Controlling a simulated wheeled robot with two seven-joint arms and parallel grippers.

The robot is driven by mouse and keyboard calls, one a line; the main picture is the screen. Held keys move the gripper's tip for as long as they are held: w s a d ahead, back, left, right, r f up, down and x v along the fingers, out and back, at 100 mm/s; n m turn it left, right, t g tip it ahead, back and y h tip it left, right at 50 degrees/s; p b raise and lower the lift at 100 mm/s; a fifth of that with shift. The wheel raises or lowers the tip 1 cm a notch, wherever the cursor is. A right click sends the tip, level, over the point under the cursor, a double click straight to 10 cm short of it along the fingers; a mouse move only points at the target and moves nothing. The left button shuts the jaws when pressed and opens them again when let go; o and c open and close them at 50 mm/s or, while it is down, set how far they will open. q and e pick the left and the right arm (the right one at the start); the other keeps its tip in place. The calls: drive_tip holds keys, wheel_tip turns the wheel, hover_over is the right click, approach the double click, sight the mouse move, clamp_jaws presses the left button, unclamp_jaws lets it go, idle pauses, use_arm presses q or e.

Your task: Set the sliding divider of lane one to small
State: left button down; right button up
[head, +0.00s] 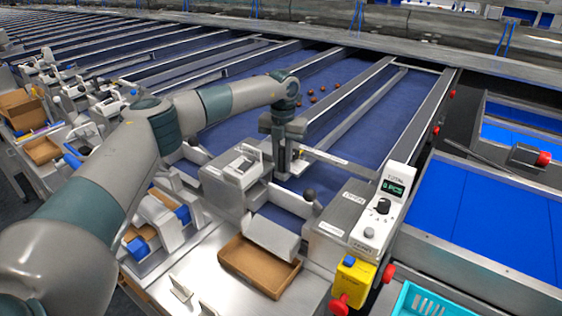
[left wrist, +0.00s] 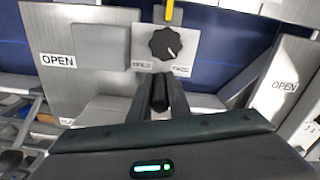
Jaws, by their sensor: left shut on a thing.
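My left gripper (head: 283,165) reaches down at the front end of a blue lane (head: 265,105). In the left wrist view its fingers (left wrist: 162,100) are shut on a short dark upright handle (left wrist: 160,85), seemingly that of the sliding divider. Just beyond the handle is a pale plate with a black dial (left wrist: 165,43) and small labels that I cannot read. A yellow strip (left wrist: 169,10) shows above the dial. The divider's body is largely hidden by my gripper and arm. My right gripper is not in view.
Several brown dates (head: 312,99) lie farther up the lane. Plates marked OPEN (left wrist: 58,61) flank the gripper. A counter box (head: 392,190), a yellow switch box (head: 353,275), a cardboard box (head: 240,262) and a cyan crate (head: 425,300) stand nearer me.

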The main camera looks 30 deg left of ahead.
use_arm(q)
drive_tip(key=s+d+b, duration=0.1)
drive_tip(key=d+b, duration=0.1)
drive_tip(key=d, duration=1)
drive_tip(key=shift+s, duration=0.35)
drive_tip(key=c, duration=1.9)
unclamp_jaws()
drive_tip(key=shift+c, duration=0.2)
drive_tip(key=shift+r, duration=0.1)
